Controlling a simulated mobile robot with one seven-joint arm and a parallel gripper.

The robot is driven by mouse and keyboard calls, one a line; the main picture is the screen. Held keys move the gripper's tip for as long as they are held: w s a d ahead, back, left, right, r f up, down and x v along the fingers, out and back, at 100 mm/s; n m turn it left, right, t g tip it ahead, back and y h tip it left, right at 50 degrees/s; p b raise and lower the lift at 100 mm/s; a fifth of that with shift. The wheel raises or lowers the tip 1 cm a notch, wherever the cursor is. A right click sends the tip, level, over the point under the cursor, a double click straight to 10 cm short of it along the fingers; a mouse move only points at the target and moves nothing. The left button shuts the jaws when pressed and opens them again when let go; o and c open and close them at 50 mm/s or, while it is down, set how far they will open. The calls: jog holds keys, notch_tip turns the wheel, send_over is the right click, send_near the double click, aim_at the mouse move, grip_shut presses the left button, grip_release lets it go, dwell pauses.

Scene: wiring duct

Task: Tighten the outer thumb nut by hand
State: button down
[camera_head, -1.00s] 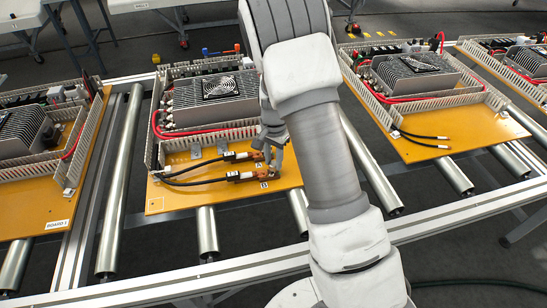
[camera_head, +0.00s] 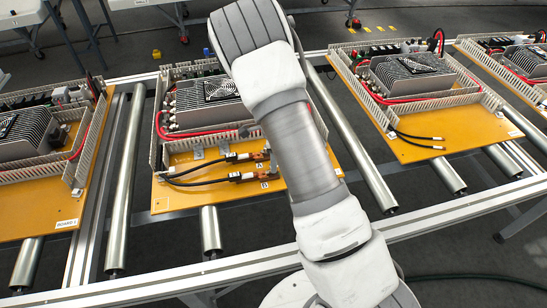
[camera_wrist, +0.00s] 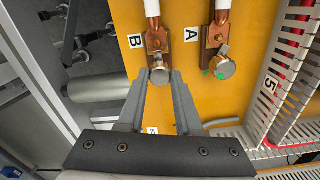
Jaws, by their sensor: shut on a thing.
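In the wrist view my gripper (camera_wrist: 160,74) has its two fingertips on either side of the silver thumb nut at B (camera_wrist: 159,77), shut on it. This nut sits at the end of a copper lug (camera_wrist: 157,42) beside the label B, near the board's edge. The other thumb nut, at A (camera_wrist: 223,68), is to its right, with green marks on its side; my gripper is apart from it. In the head view the two copper lugs and black cables (camera_head: 208,179) show on the orange board (camera_head: 176,199); my arm hides my gripper and the nuts.
A slotted white duct wall (camera_wrist: 291,82) with red cable stands right of the terminals in the wrist view. A finned grey heatsink (camera_head: 200,108) with a fan is at the board's back. Metal rollers (camera_head: 120,185) and neighbouring boards (camera_head: 440,139) lie either side.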

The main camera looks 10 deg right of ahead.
jog(key=m, duration=0.2)
jog(key=m+p, duration=0.2)
jog(key=m, duration=0.1)
jog(key=shift+w+r+m, duration=0.25)
jog(key=shift+m, duration=0.05)
dwell(0.4)
jog(key=c, duration=0.8)
grip_release()
jog(key=shift+o, duration=1.1)
jog(key=shift+s+f, duration=0.15)
notch_tip(320, 180, up, 18)
jog(key=p, duration=0.2)
jog(key=shift+f, duration=0.25)
